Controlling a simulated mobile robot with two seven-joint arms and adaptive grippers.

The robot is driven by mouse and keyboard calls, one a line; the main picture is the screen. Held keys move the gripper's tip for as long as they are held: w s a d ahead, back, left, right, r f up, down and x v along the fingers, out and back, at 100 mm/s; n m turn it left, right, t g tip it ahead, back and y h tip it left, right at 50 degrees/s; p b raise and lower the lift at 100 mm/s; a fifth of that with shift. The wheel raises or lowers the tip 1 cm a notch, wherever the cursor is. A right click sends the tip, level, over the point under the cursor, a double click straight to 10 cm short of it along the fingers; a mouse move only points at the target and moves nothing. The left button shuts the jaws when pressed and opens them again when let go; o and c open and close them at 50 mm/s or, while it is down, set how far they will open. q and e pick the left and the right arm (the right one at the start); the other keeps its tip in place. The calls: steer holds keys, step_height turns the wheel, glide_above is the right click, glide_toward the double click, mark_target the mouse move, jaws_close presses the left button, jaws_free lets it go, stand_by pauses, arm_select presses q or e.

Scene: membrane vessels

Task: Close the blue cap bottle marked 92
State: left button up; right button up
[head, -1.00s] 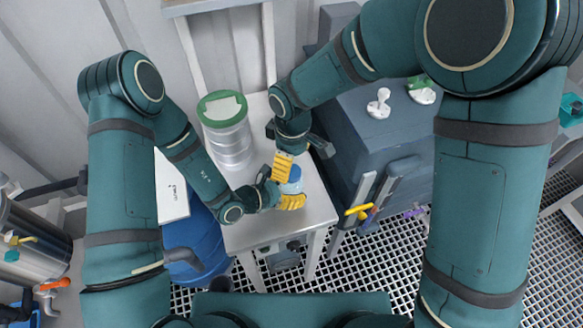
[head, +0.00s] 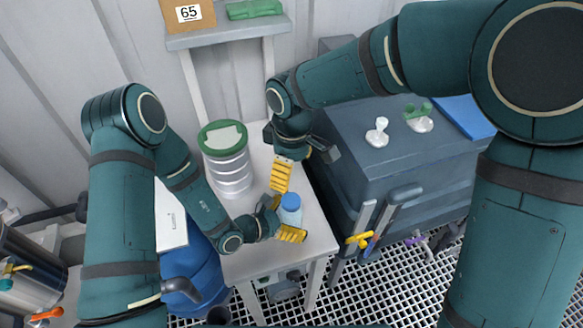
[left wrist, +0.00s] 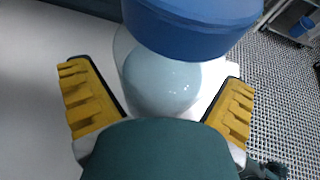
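The blue-cap bottle (head: 291,212) stands on the light table beside the dark cabinet. Its blue cap (left wrist: 195,25) sits on top and fills the upper middle of the left wrist view; its pale, clear body is below. No number is readable on it. My left gripper (head: 284,220) is low at the bottle, its yellow fingers on either side. In the left wrist view the left gripper's fingers (left wrist: 160,100) spread outward and look apart from the body. My right gripper (head: 281,177) points down just behind the cap, clear of it; its finger gap is hidden.
A clear jar with a green lid (head: 222,138) stands behind left on the table (head: 262,262). The dark cabinet (head: 375,165) on the right carries small white fittings (head: 377,132). A shelf at the back holds a box marked 65 (head: 188,14).

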arm_select(q)
steer(key=v, duration=1.2)
steer(key=shift+a, duration=0.1)
steer(key=shift+f, duration=0.1)
